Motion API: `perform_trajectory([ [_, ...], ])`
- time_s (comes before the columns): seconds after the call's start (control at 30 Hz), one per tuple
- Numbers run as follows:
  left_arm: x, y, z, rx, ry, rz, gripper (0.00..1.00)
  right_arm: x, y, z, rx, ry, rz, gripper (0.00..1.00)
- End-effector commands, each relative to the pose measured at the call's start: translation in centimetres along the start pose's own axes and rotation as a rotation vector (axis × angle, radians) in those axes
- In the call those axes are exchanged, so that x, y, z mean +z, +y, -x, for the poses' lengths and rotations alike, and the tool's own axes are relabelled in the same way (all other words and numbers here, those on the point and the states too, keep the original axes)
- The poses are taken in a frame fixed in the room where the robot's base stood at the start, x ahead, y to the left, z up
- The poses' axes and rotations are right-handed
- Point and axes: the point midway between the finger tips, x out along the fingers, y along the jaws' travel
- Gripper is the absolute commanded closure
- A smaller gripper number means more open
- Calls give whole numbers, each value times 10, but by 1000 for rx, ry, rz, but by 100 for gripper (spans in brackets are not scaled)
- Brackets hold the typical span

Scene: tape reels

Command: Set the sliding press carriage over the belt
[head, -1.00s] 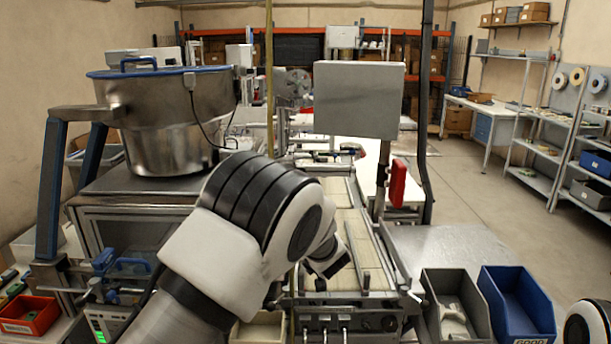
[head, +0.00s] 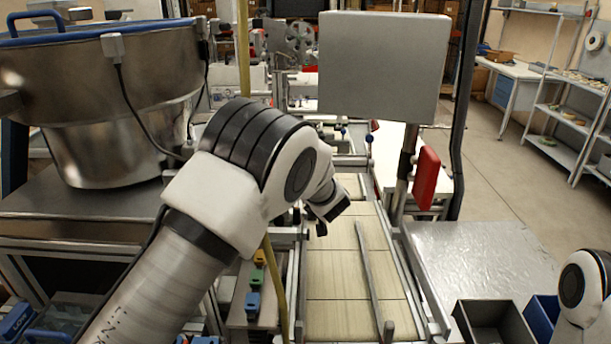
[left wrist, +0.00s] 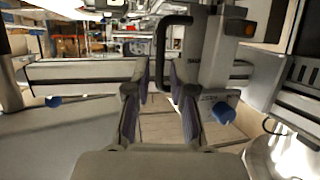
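The beige segmented belt (head: 335,262) runs away from me in the middle of the head view. A thin metal guide bar (head: 367,270) lies along it. My left arm reaches over the belt's left side, and my left gripper (head: 330,207) is partly hidden behind my wrist. My right gripper is not in view.
A large steel bowl feeder (head: 120,110) stands left. A grey panel (head: 383,68) and a red box (head: 426,178) rise beside the belt on the right. A bare metal plate (head: 478,262) and a dark bin (head: 492,322) are at the lower right.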

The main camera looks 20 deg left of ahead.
Motion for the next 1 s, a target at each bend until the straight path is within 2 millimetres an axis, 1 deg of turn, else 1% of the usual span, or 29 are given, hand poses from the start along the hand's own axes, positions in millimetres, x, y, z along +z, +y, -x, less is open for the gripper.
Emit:
perform_trajectory([
  [0.03,4,-1,-11,-1,-1,3,77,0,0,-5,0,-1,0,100],
  [0.2,2,-1,-44,-1,0,4,77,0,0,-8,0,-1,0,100],
  [0.33,1,-1,-58,-2,0,1,77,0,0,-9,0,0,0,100],
  [0.57,0,0,-61,-1,0,-1,77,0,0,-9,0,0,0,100],
  [0.6,0,0,-61,-1,0,-1,81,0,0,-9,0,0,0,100],
  [0.63,0,0,-61,-1,0,-1,91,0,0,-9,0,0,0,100],
  [0.67,0,0,-60,-1,0,-1,100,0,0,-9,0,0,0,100],
  [0.87,0,-1,-60,-1,0,-1,100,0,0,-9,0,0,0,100],
  [1.0,-1,2,-60,-1,0,-1,100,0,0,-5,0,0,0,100],
])
